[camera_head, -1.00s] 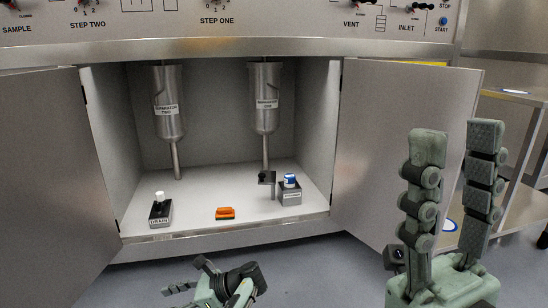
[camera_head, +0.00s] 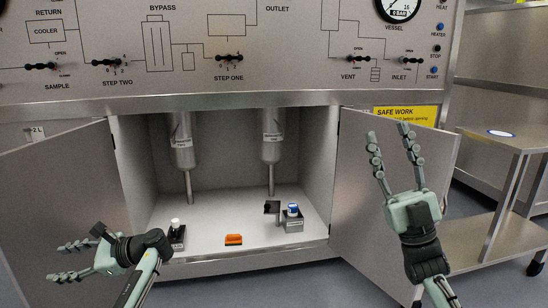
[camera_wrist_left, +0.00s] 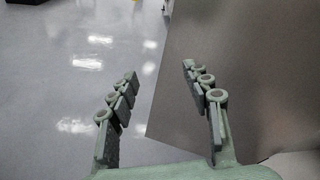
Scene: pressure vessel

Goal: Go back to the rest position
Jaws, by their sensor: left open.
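My left gripper (camera_head: 72,260) is at the lower left of the head view, pointing left in front of the open left cabinet door (camera_head: 65,190). It is open and empty. In the left wrist view its two fingers (camera_wrist_left: 158,82) stand apart, with floor and a grey panel beyond them. My right gripper (camera_head: 387,128) is at the right of the head view, fingers pointing up, in front of the open right cabinet door (camera_head: 375,200). Its fingers are spread apart with nothing between them.
The open cabinet (camera_head: 205,232) holds two hanging separators, (camera_head: 183,145) and (camera_head: 272,140), an orange object (camera_head: 233,240), a white-capped block (camera_head: 177,235) and a blue-capped block (camera_head: 293,217). A control panel (camera_head: 200,50) is above. A metal table (camera_head: 500,155) stands at the right.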

